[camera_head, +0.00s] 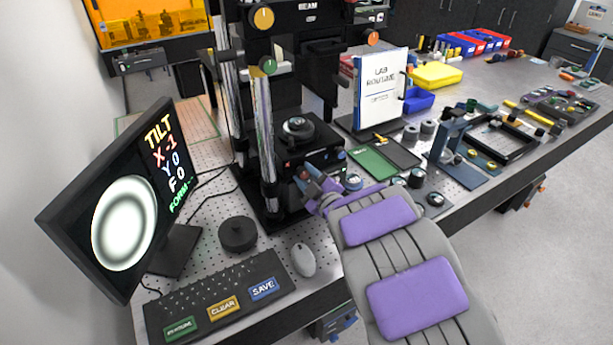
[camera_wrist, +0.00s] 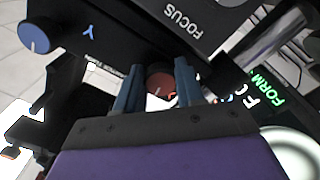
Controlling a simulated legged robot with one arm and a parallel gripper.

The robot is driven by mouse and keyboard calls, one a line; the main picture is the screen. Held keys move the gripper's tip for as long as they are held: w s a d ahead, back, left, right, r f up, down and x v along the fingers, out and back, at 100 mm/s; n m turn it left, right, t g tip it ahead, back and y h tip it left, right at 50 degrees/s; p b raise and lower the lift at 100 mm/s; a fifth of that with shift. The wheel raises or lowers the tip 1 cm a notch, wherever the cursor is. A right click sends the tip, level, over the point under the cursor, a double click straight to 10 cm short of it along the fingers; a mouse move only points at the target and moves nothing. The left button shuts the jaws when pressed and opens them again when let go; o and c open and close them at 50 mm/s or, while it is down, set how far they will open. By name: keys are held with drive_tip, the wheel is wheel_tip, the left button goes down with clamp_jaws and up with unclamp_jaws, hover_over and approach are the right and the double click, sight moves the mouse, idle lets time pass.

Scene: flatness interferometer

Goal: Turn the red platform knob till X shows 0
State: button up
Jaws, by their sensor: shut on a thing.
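The red platform knob (camera_wrist: 160,80) sits between the two blue fingers of my gripper (camera_wrist: 158,88) in the wrist view, with a pale mark on its face. In the head view my gripper (camera_head: 314,182) reaches the front of the black platform (camera_head: 310,142), and its fingers partly hide the knob. The gripper is shut on the knob. The monitor (camera_head: 130,205) at the left reads TILT, X -1, Y 0, F 0, with a FORM line below, and shows round grey and white rings.
A blue knob marked Y (camera_wrist: 34,38) is beside the red knob. A mouse (camera_head: 303,259), keyboard (camera_head: 222,300) and black round puck (camera_head: 238,234) lie left of my arm. A green tray (camera_head: 373,164) and small round parts (camera_head: 416,178) lie to the right.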

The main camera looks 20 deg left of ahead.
drive_tip(key=shift+a+r+m+p, duration=0.1)
drive_tip(key=shift+r+m+p, duration=0.2)
drive_tip(key=shift+m+p, duration=0.75)
drive_tip(key=shift+f+m+p, duration=0.15)
drive_tip(key=shift+m+p, duration=0.3)
drive_tip(key=shift+p, duration=0.25)
drive_tip(key=o, duration=0.7)
drive_tip(key=shift+c, duration=0.2)
drive_tip(key=o, duration=0.4)
drive_tip(key=shift+a+f, duration=0.15)
drive_tip(key=shift+a, duration=0.05)
drive_tip(key=shift+d, duration=0.2)
